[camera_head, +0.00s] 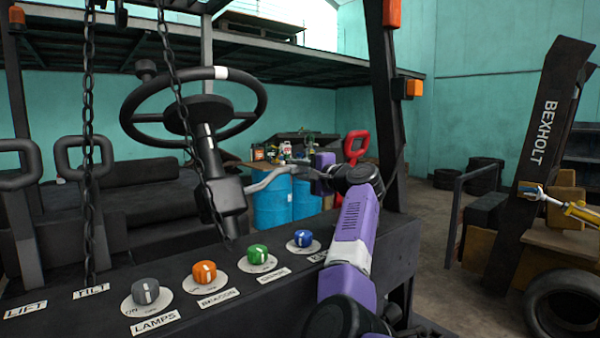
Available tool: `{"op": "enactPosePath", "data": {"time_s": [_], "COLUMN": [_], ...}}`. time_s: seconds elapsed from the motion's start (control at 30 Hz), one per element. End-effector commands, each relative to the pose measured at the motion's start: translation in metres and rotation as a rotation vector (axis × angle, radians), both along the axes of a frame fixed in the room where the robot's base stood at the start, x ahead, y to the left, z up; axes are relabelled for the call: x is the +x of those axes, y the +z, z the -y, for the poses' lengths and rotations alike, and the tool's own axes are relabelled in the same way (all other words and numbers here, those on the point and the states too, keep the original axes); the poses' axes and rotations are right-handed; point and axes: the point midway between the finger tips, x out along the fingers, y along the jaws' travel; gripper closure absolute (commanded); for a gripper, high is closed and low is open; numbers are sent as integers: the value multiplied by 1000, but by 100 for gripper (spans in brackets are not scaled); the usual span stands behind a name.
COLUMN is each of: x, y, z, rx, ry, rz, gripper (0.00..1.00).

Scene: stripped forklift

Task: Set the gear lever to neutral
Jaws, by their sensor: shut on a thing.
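The gear lever (268,182) is a thin, bent, silver-grey stalk. It sticks out to the right from the dark steering column (226,192), below the black steering wheel (196,108). My gripper (316,174) is at the lever's right-hand end and is shut on it. My purple arm reaches up to it from the lower right. The lever's tip is hidden by my gripper, and no gear markings are readable.
A red loop handle (356,143) stands just behind my wrist. A dash panel with grey, orange, green and blue knobs (303,238) lies below the lever. Black loop levers (84,158) and hanging chains (181,80) are at left. Blue drums (272,203) stand behind.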

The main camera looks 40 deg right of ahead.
Motion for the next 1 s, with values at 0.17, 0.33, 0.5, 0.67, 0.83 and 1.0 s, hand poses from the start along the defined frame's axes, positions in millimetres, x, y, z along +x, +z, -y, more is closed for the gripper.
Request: {"op": "enactPosePath", "data": {"time_s": [0.17,0.33,0.5,0.67,0.83,1.0], "x": [4,4,4,4,3,-7], "y": [-2,-2,-2,-1,-1,-3], "z": [-2,-2,-2,-1,-1,-1], "rx": [0,0,1,1,1,0], "ry": [21,22,21,19,17,16], "rz": [-3,-4,-4,-3,-2,-1], "gripper": [100,100,58,55,55,55]}}
